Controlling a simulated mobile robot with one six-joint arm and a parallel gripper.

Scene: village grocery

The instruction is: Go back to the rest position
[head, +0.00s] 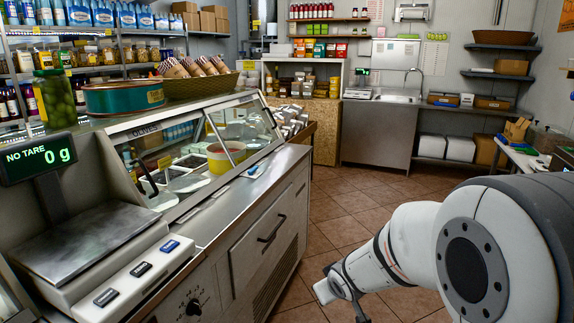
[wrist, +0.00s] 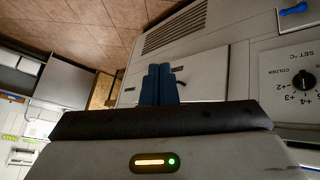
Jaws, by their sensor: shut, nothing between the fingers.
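My gripper (wrist: 161,84) shows in the wrist view as two dark blue fingers pressed together, with nothing between them. It is in front of the lower face of the deli counter (wrist: 215,60), and whether it touches anything there cannot be told; it looks apart. In the head view my arm reaches in from the right, over the floor aisle, and the fingertips are not clearly seen.
The deli counter (head: 262,225) runs along the left, with a scale (head: 95,245) reading 0 g. A green tin (head: 122,97), a pickle jar (head: 55,98) and a basket (head: 195,87) stand on top. The tiled floor (head: 345,210) is clear. A steel sink unit (head: 378,130) stands behind.

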